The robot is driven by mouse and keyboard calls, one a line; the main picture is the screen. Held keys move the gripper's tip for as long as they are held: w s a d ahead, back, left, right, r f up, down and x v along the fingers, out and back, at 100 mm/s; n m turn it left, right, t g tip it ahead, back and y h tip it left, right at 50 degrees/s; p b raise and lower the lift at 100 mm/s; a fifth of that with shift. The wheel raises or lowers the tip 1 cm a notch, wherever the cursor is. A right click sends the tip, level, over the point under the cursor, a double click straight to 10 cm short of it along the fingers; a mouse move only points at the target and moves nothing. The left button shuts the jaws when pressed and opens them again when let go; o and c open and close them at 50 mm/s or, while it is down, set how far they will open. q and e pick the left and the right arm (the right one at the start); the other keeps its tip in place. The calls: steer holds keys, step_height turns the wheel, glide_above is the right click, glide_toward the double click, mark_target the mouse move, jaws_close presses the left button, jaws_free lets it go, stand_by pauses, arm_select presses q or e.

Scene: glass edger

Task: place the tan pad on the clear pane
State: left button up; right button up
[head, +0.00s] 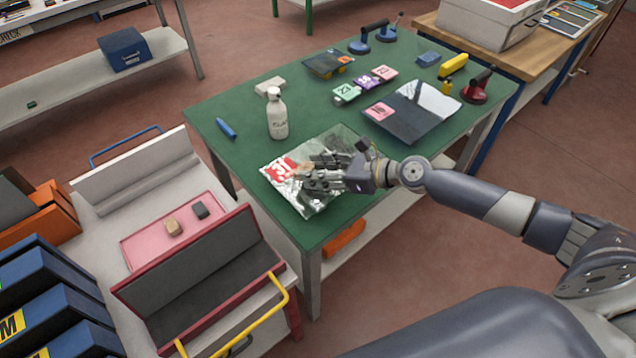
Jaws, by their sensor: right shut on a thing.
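The clear pane (342,140) lies flat near the front edge of the green table. Bright reflections and a red-and-white marking show over its left part. My right gripper (308,174) is low over the pane and shut on the tan pad (303,168), of which only a small tan patch shows by the fingertips. The fingers hide most of it, and I cannot tell whether it touches the pane. My left gripper is not in view.
The green table (210,113) also holds a white bottle (277,115), a blue marker (226,129), a dark pane (400,125) and a red suction cup (475,93). A pink tray (140,247) with a tan block (174,227) and a dark block (200,210) stands on the cart at left.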

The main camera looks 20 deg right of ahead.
step_height(320, 180, down, 4)
steer(key=shift+w+r, duration=0.1)
steer(key=shift+r, duration=0.1)
steer(key=shift+f+b, duration=0.1)
steer(key=shift+b, duration=0.25)
